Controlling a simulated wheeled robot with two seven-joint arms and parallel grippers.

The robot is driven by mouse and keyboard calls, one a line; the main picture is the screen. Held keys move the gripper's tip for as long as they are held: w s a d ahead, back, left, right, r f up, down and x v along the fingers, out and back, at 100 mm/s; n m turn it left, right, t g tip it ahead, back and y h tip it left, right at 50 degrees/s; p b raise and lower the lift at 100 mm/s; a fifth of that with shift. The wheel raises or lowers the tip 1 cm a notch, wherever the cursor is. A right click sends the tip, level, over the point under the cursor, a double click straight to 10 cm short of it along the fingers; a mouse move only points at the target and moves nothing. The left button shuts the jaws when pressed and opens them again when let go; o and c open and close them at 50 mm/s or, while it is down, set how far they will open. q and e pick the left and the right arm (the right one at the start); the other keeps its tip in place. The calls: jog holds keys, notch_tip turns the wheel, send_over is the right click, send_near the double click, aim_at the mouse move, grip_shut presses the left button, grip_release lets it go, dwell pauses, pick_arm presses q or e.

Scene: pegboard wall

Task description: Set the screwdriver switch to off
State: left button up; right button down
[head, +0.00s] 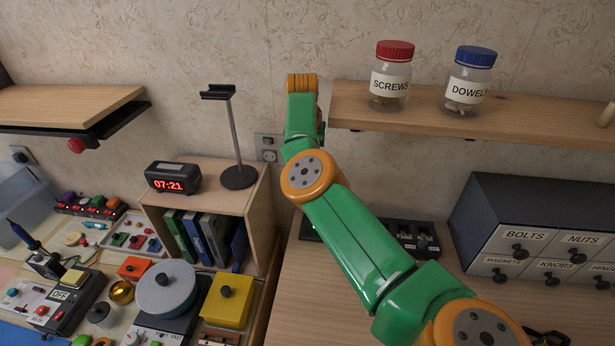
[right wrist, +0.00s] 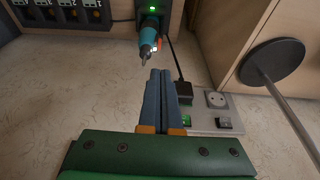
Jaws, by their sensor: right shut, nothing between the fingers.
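In the right wrist view, a teal screwdriver (right wrist: 149,35) with a metal tip sits by a dark dock (right wrist: 161,8) with a lit green light. A grey wall socket plate (right wrist: 204,108) carries a green-lit switch (right wrist: 187,120) and a dark switch (right wrist: 224,123). A black plug (right wrist: 180,92) fills one socket, and its cable runs up towards the dock. My right gripper (right wrist: 161,73) is shut and empty, its fingers left of the plug and just short of the screwdriver tip. The socket plate also shows in the head view (head: 268,149), partly behind my right arm. My left gripper is not in view.
A phone stand (head: 238,177) and clock (head: 172,177) top the wooden bookshelf (head: 255,190), left of my right arm. A wall shelf (head: 540,112) with jars overhangs on the right. A drawer cabinet (head: 545,215) stands below it. The left bench is crowded.

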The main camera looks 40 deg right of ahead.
jog(key=x, duration=0.2)
jog(key=p+x, duration=0.1)
jog(key=x, duration=0.1)
jog(key=p+x, duration=0.1)
jog(key=x, duration=0.1)
jog(key=shift+s+a+f, duration=0.25)
jog(key=shift+f, duration=0.25)
jog(key=shift+a, duration=0.1)
